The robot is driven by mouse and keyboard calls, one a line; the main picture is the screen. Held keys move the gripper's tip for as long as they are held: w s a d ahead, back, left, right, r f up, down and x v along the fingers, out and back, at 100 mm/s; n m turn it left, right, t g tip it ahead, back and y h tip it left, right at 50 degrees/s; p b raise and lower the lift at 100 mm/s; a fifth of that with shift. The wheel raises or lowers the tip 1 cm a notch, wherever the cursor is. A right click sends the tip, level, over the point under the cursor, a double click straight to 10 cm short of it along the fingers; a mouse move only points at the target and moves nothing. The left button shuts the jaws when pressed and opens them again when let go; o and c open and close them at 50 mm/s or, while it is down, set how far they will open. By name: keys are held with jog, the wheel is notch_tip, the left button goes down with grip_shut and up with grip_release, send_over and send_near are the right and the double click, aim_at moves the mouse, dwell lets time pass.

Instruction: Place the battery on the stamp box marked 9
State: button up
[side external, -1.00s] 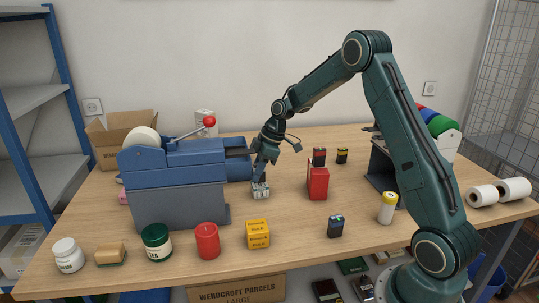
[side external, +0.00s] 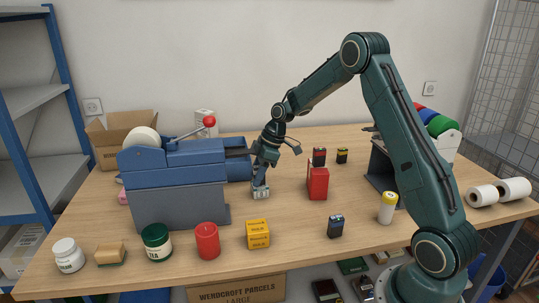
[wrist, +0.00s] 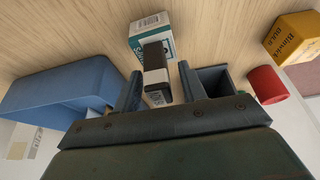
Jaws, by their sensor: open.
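A dark battery with a pale band (wrist: 155,58) is between the fingers of my gripper (wrist: 160,74) in the wrist view, with a gap on each side. It appears to stand on a small white and teal box (wrist: 146,26). In the side external view this box (side external: 261,194) is on the counter, right of the blue machine. My gripper (side external: 261,176) is open just above it, and the battery is mostly hidden there. A red box (side external: 318,183) and a yellow box (side external: 258,234) also stand on the counter. I cannot read a 9 on any box.
The blue lever machine (side external: 178,195) stands close on the left. A dark red-topped battery (side external: 319,156) is at the red box. A yellow-black battery (side external: 342,155), a blue-black one (side external: 335,227) and a white cylinder (side external: 387,208) stand to the right. Bare counter lies between them.

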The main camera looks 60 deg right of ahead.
jog(key=v, duration=1.2)
jog(key=shift+r, duration=0.15)
jog(key=shift+a, duration=0.1)
dwell(0.3)
jog(key=s+a+r+m+h, duration=0.2)
jog(key=s+a+r+m, duration=0.2)
jog(key=s+a+r, duration=0.7)
jog(key=s+a+f+m+t, duration=0.1)
jog(key=s+a+f+m, duration=0.1)
jog(key=s, duration=0.7)
jog(key=s+a+f+m+t+h, duration=0.1)
jog(key=s+a+f+m, duration=0.1)
jog(key=s+a, duration=0.3)
jog(key=s+m, duration=0.1)
jog(key=s, duration=0.3)
jog(key=shift+w+a, duration=0.1)
